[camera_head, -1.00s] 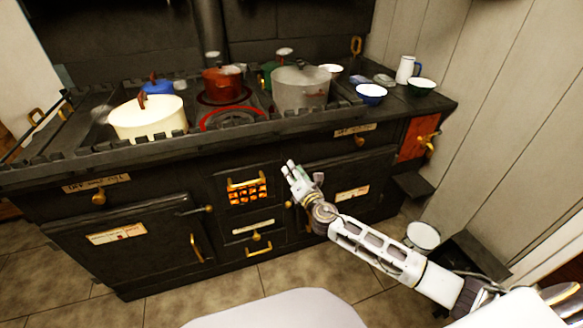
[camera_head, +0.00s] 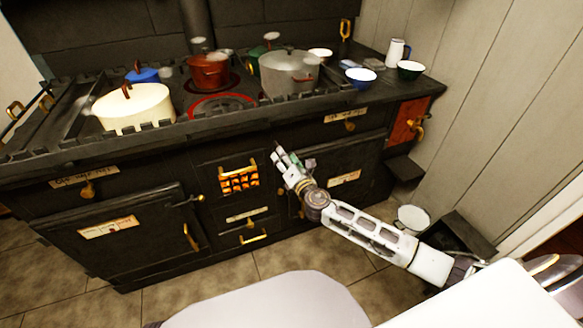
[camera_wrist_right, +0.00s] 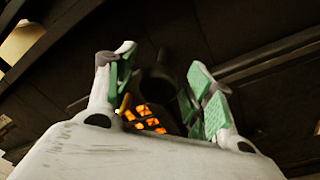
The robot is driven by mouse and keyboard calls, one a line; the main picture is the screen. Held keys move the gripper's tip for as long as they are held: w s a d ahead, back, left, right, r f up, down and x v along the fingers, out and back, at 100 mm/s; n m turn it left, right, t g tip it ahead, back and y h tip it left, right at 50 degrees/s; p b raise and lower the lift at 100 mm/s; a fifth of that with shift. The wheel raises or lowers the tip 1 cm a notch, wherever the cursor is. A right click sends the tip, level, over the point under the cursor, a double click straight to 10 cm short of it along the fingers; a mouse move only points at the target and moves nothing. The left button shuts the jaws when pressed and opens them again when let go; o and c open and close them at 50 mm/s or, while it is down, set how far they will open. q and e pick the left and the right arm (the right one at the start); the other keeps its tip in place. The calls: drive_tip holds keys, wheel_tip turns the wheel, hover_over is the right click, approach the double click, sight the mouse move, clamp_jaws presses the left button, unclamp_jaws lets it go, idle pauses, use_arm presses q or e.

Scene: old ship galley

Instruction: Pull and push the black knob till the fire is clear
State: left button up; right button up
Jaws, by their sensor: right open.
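The fire (camera_head: 240,181) glows orange behind a small barred grate in the middle of the black stove front. It also shows in the right wrist view (camera_wrist_right: 143,117), beyond my fingers. My right gripper (camera_head: 276,153) is in front of the stove, just right of the grate and slightly above it. In the right wrist view its two green-padded fingers (camera_wrist_right: 163,78) are apart. A dark rounded shape (camera_wrist_right: 160,86) shows between them, possibly the black knob; contact cannot be told. The knob cannot be made out in the head view. My left gripper is not in view.
The stove (camera_head: 150,152) carries a cream pot (camera_head: 135,106), a red pot (camera_head: 208,72) and a grey pot (camera_head: 288,76). A brass handle (camera_head: 239,165) crosses above the grate. A white bucket (camera_head: 412,218) and dark bin (camera_head: 462,235) stand right. Tiled floor is clear in front.

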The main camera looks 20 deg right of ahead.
drive_tip(key=shift+s, duration=0.1)
drive_tip(key=s+d, duration=0.1)
drive_tip(key=s, duration=1)
drive_tip(key=shift+s, duration=0.3)
idle(0.3)
drive_tip(key=shift+d, duration=0.1)
